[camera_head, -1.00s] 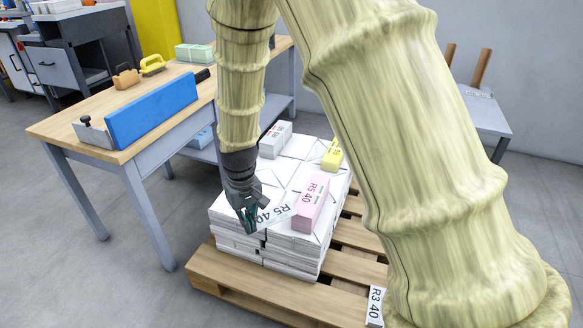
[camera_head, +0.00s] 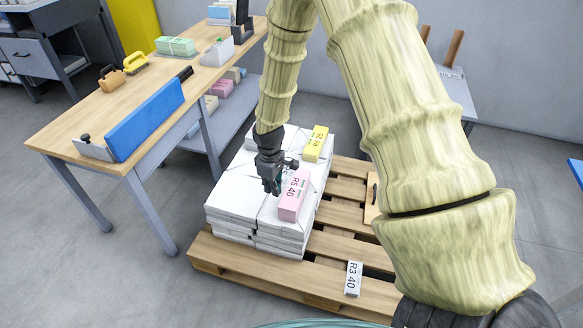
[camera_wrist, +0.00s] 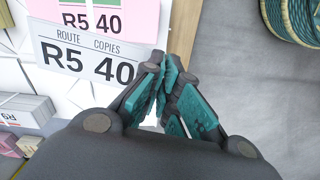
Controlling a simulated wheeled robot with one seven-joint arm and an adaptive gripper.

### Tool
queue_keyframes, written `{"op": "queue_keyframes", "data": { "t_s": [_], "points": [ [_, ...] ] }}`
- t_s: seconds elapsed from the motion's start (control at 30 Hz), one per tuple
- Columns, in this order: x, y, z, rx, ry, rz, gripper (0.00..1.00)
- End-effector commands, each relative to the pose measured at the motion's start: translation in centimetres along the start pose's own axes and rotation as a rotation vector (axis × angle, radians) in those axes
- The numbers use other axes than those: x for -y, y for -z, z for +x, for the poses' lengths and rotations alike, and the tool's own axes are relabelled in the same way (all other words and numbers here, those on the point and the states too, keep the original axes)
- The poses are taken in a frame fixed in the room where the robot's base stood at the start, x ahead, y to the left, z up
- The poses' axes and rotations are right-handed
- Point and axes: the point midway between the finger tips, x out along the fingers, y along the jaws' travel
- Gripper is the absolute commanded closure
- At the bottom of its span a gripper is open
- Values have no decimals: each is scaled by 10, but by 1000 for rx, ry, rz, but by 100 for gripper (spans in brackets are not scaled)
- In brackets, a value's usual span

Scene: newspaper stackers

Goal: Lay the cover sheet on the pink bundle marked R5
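The pink bundle marked R5 40 (camera_head: 293,206) lies on top of white stacked bundles (camera_head: 232,205) on the pallet. My gripper (camera_head: 272,188) is just left of it in the head view, pointing down. In the wrist view my gripper's teal-padded fingers (camera_wrist: 166,92) are closed together at the right edge of the white cover sheet (camera_wrist: 88,62), printed R5 40. The sheet covers part of the pink bundle, which shows at the top (camera_wrist: 145,20). In the head view the arm hides most of the sheet. I cannot tell whether sheet and bundle touch.
A yellow bundle (camera_head: 316,145) lies behind the pink one. A sheet marked R3 40 (camera_head: 353,279) lies on the wooden pallet (camera_head: 225,268). A workbench (camera_head: 150,142) stands at left. A teal coil (camera_wrist: 300,18) is on the floor.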

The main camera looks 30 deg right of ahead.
Motion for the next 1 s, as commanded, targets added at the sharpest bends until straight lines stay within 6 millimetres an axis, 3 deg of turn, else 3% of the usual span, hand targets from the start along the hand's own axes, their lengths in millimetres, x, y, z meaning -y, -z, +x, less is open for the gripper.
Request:
{"op": "queue_keyframes", "data": {
  "t_s": [0.03, 0.4, 1.0],
  "points": [
    [-6, -5, -11, 1, 3, -18, 100],
    [-41, -36, -15, 1, 0, -158, 100],
    [-48, -43, -12, 0, -3, -190, 100]
  ]
}}
